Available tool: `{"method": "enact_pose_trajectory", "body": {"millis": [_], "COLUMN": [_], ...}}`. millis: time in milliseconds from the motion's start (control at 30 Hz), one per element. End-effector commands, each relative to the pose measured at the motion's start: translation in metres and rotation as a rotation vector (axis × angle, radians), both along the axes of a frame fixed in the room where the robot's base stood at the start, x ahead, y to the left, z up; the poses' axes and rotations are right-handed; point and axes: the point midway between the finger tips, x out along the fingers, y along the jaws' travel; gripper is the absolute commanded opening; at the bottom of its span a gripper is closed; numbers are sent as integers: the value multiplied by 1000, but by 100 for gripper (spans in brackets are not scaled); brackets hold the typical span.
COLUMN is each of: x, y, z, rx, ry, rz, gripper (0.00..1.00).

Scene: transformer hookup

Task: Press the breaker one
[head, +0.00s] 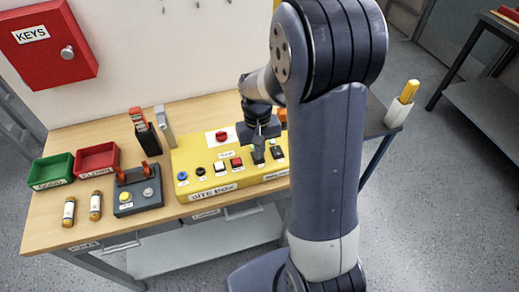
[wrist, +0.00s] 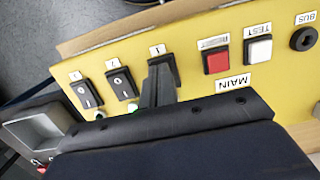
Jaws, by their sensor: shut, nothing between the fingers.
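The yellow panel box (head: 190,158) lies on the wooden bench, and its top also shows in the wrist view (wrist: 200,40). Three black rocker switches show in the wrist view. The one nearest the red button (wrist: 163,63) has a label that looks like 1, and I take it as breaker one. The middle switch (wrist: 121,82) and the outer switch (wrist: 86,93) stand clear. My gripper (wrist: 166,85) is shut and empty, its fingertips over the lower part of breaker one. Contact cannot be told. In the head view my gripper (head: 258,151) hides part of the switch row.
Red RESET (wrist: 216,60) and white TEST (wrist: 258,48) buttons sit beside the switches. A red mushroom button (head: 222,136) is on the box. A dark control box (head: 138,192), a green tray (head: 52,170) and a red tray (head: 97,158) stand to the left.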

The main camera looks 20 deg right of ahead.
Motion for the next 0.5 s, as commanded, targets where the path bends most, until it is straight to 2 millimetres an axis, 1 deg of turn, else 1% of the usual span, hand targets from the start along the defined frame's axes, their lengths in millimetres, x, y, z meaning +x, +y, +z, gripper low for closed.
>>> {"method": "enact_pose_trajectory", "body": {"millis": [33,67,133,333,500], "x": [-1,-2,-2,-3,1], "y": [0,0,0,0,0], "z": [-7,-9,-6,-8,-8], "rx": [0,0,0,0,0], "ry": [1,-2,-1,5,7], "rz": [0,0,0,0,0], "gripper": [0,0,0,0,0]}}
